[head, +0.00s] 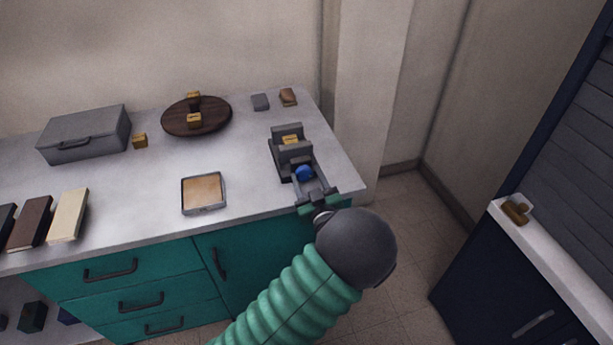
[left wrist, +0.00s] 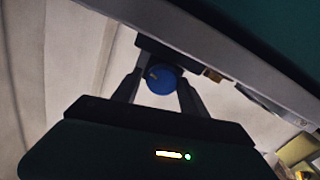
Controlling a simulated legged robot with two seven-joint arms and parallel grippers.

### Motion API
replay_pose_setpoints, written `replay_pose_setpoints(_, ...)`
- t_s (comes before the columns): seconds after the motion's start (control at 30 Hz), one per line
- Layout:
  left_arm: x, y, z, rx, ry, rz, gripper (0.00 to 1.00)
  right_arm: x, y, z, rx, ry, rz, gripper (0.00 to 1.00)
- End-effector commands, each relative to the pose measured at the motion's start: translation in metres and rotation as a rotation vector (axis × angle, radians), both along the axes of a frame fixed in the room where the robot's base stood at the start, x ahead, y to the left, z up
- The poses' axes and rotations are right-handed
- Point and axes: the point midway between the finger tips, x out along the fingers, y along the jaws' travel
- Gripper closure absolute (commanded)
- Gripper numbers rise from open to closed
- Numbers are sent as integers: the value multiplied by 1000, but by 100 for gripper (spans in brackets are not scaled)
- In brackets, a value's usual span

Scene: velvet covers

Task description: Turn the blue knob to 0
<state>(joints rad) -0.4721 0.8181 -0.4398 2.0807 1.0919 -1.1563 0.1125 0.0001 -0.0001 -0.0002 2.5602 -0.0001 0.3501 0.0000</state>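The blue knob (head: 304,172) is on the front of a dark grey device (head: 281,160) near the right front corner of the counter. My left gripper (head: 306,170) reaches in from the front, with its grey fingers on either side of the knob. In the left wrist view the knob (left wrist: 162,80) lies between the spread fingers (left wrist: 160,84), and a small pale mark shows on its upper left. The fingers look open around it; whether either touches it is hard to tell. No number can be read. My right gripper is out of view.
On the white counter (head: 150,190) are a grey case (head: 86,135), a round dark board (head: 215,120) with yellow blocks, a square tray (head: 204,209) and several books. Small blocks lie behind the device. The wall corner is close to its right.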

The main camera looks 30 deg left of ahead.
Motion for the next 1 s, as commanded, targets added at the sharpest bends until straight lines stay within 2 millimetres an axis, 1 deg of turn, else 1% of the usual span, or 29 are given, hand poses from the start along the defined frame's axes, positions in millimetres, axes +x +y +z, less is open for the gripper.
replay_pose_setpoints(0.03, 0, 1, -1, -1, 1, 1, 57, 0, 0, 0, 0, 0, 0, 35)
replay_pose_setpoints(0.07, 0, 2, -1, -1, 1, 1, 61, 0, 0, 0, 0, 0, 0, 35)
replay_pose_setpoints(0.33, 1, 2, -1, -1, 0, 0, 97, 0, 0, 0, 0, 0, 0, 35)
replay_pose_setpoints(0.43, 1, 2, 0, 3, 4, 1, 97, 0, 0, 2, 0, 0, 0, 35)
replay_pose_setpoints(0.53, 1, 3, 5, 49, 57, 1, 97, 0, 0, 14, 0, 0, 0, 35)
replay_pose_setpoints(0.6, 1, 2, 4, 80, 94, 1, 97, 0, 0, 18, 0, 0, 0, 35)
replay_pose_setpoints(0.7, 2, 2, 1, 91, 105, 1, 97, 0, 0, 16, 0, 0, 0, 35)
replay_pose_setpoints(0.87, 2, 2, 1, 91, 103, 1, 97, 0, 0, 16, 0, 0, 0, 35)
replay_pose_setpoints(0.9, 2, 2, 1, 91, 103, 1, 53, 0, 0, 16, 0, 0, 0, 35)
replay_pose_setpoints(1.0, 2, 2, 0, 91, 103, 1, 40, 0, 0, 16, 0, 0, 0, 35)
